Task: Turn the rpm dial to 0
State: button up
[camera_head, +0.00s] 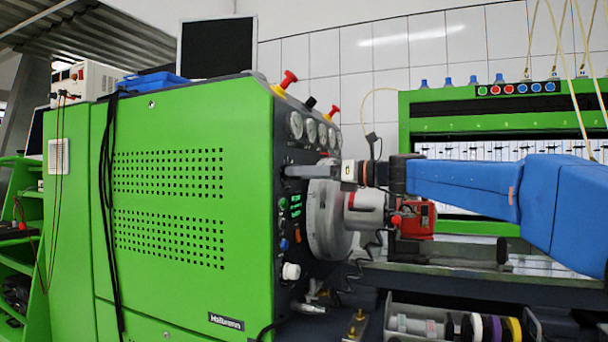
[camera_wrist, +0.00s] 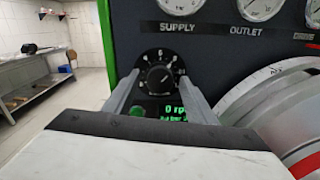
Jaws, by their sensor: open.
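The rpm dial (camera_wrist: 159,76) is a round black knob with white marks around it, on the dark panel in the wrist view. Its pointer setting is too small to read surely. My gripper (camera_wrist: 158,82) is open, with one grey finger to the left of the knob and one to the right. I cannot tell whether the fingers touch it. Below the dial, a green display (camera_wrist: 174,109) shows "0 rp", its right and lower parts hidden by my gripper. In the head view, my gripper (camera_head: 300,171) reaches the panel from the right, and the dial is hidden.
Gauges (camera_wrist: 181,4) sit above the dial. A large grey disc (camera_head: 326,222) stands close below my gripper and to the right of the dial. The green cabinet (camera_head: 180,200) fills the left. Red-topped knobs (camera_head: 288,79) stand on top.

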jog(key=shift+a, duration=0.1)
jog(key=c, duration=1)
jog(key=shift+c, duration=0.2)
